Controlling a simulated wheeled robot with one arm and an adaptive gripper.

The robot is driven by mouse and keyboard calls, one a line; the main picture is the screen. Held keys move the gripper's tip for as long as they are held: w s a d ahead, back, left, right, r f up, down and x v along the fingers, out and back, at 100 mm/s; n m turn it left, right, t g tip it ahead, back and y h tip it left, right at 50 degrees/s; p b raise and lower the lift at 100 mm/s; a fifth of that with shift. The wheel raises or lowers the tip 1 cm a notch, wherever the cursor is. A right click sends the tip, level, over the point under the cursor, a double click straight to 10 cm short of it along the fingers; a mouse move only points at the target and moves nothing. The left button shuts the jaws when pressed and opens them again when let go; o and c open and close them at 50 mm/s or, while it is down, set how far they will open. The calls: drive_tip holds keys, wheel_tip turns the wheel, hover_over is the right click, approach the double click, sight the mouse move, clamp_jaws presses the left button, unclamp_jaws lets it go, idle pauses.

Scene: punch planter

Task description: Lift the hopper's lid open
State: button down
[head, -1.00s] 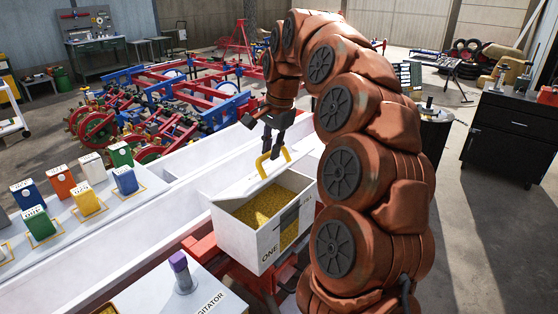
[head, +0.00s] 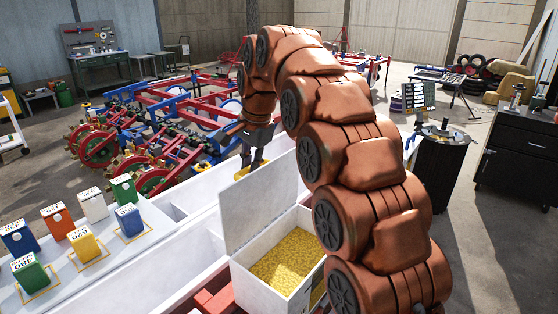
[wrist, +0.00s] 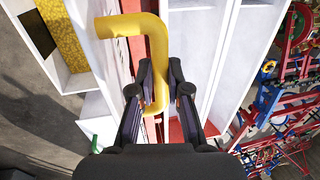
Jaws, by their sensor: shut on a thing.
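The white hopper (head: 258,288) stands in the lower middle of the head view, with yellow grain (head: 288,262) inside. Its white lid (head: 258,198) stands nearly upright along the hopper's far left side. My gripper (head: 252,164) is at the lid's top edge, behind it in the head view. It is shut on the yellow handle (head: 242,173), which is partly hidden there. In the wrist view the yellow handle (wrist: 150,40) passes between the fingers of my gripper (wrist: 158,85). The grain also shows in the wrist view (wrist: 65,40).
A long white trough (head: 180,262) runs behind the hopper. Several coloured boxes stand on a pale table (head: 105,268) at left. Red and blue farm machinery (head: 165,120) lies beyond. A black drum (head: 440,165) and a dark cabinet (head: 515,150) are at right.

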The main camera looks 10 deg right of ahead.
drive_tip(key=shift+w+a+f+p, duration=0.25)
drive_tip(key=shift+w+a, duration=0.4)
drive_tip(key=shift+w, duration=0.05)
drive_tip(key=shift+w+a+f+p, duration=0.2)
drive_tip(key=shift+w+a, duration=0.4)
drive_tip(key=shift+w, duration=0.1)
drive_tip(key=c, duration=1.2)
unclamp_jaws()
drive_tip(key=shift+c, duration=0.2)
drive_tip(key=shift+o, duration=0.5)
drive_tip(key=shift+f, duration=0.1)
drive_tip(key=shift+d, duration=0.1)
